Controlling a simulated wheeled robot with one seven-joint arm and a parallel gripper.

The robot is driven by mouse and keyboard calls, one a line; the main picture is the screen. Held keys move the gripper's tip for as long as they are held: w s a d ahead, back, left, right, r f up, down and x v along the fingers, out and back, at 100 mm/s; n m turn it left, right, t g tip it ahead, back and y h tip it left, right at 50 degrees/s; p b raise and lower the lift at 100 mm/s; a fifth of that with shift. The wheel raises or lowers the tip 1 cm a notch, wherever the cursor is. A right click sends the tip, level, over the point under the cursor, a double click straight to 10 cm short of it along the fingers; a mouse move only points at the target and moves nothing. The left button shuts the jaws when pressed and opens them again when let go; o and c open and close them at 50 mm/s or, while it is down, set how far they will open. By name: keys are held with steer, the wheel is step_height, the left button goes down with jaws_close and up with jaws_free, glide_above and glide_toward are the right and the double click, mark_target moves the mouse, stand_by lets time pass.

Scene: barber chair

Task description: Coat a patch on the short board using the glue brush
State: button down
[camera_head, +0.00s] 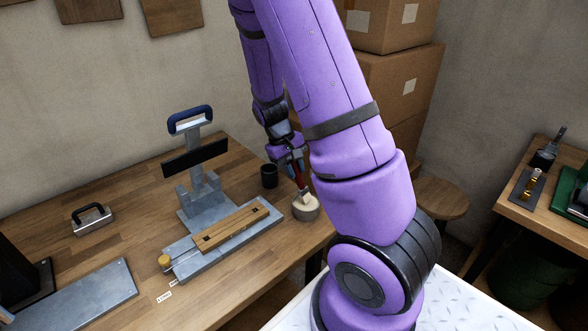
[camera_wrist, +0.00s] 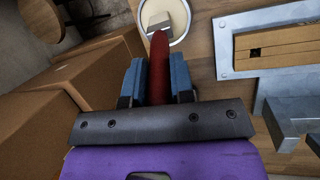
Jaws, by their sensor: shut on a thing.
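My gripper (camera_head: 292,160) is shut on the red handle of the glue brush (camera_head: 298,178). In the wrist view the red handle (camera_wrist: 159,62) stands between the blue fingers of my gripper (camera_wrist: 158,80). The brush head points down into the glue pot (camera_head: 306,211), a round pot of cream-coloured glue at the table's right edge. The wrist view shows the pale head over the glue pot (camera_wrist: 177,12); how deep it sits is unclear. A short wooden board (camera_head: 232,227) lies on a grey metal fixture left of the pot. It also shows in the wrist view (camera_wrist: 285,48).
A black cup (camera_head: 269,176) stands behind the pot. A metal block with a handle (camera_head: 92,218) and a grey plate (camera_head: 85,295) are at left. Cardboard boxes (camera_head: 398,85) stand behind my arm.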

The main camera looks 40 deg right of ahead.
steer(key=shift+r, duration=3.25)
